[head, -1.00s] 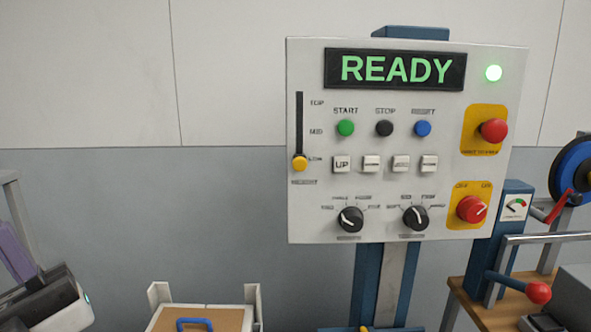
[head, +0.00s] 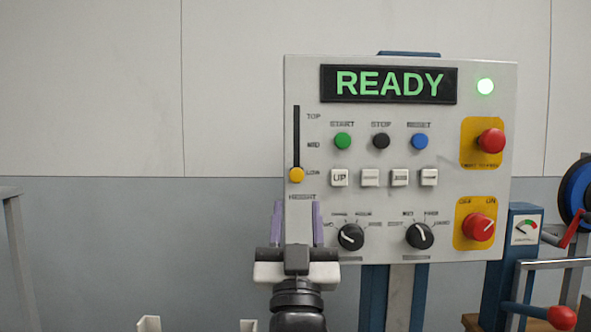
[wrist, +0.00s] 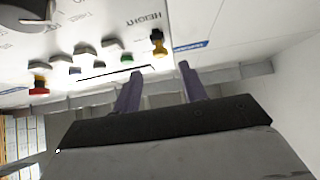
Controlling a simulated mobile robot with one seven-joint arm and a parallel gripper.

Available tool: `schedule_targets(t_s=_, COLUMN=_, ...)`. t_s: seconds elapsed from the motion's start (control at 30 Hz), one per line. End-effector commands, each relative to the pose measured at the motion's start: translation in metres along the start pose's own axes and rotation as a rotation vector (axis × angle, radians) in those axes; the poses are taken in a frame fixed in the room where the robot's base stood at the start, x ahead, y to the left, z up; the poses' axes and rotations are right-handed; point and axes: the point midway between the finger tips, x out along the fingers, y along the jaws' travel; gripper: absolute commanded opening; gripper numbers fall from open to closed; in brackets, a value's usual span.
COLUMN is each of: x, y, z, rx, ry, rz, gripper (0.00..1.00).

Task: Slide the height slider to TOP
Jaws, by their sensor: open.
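The height slider's yellow knob (head: 297,175) sits at the bottom of its dark vertical slot (head: 297,132), beside the LOW mark. The TOP mark (head: 313,116) is at the slot's upper end. In the wrist view the yellow knob (wrist: 158,44) shows beyond the fingertips, near the HEIGHT label. My gripper (head: 298,208) is open and empty, with two purple fingers pointing up just below the knob in the head view. The wrist view shows the fingers (wrist: 160,70) apart, with nothing between them. The knob and fingers do not appear to touch.
The white panel (head: 400,210) also carries a lit READY display (head: 390,84), coloured buttons (head: 381,141), white push keys (head: 369,178), two black dials (head: 351,236) and red controls (head: 491,141) at right. The wall left of the panel is clear.

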Motion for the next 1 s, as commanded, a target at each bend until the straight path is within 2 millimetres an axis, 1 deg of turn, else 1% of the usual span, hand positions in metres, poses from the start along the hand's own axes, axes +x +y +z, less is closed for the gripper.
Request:
schedule_targets(t_s=0.03, x=0.015, y=0.000, z=-0.004, rx=0.003, ry=0.002, rz=0.000, gripper=0.42)
schedule_targets(t_s=0.2, x=0.049, y=0.000, z=-0.003, rx=0.003, ry=0.002, rz=0.000, gripper=0.42)
schedule_targets(t_s=0.3, x=0.065, y=0.000, z=-0.002, rx=0.002, ry=0.001, rz=0.000, gripper=0.42)
schedule_targets(t_s=0.4, x=0.076, y=-0.001, z=-0.001, rx=0.002, ry=0.000, rz=-0.001, gripper=0.42)
schedule_targets(t_s=0.57, x=0.084, y=-0.001, z=-0.001, rx=0.002, ry=0.001, rz=-0.001, gripper=0.42)
schedule_targets(t_s=0.83, x=0.085, y=-0.001, z=0.000, rx=0.001, ry=0.001, rz=-0.001, gripper=0.42)
schedule_targets(t_s=0.87, x=0.085, y=-0.001, z=0.000, rx=0.001, ry=0.001, rz=-0.001, gripper=0.40)
schedule_targets(t_s=1.0, x=0.085, y=-0.001, z=0.000, rx=0.001, ry=0.001, rz=-0.001, gripper=0.21)
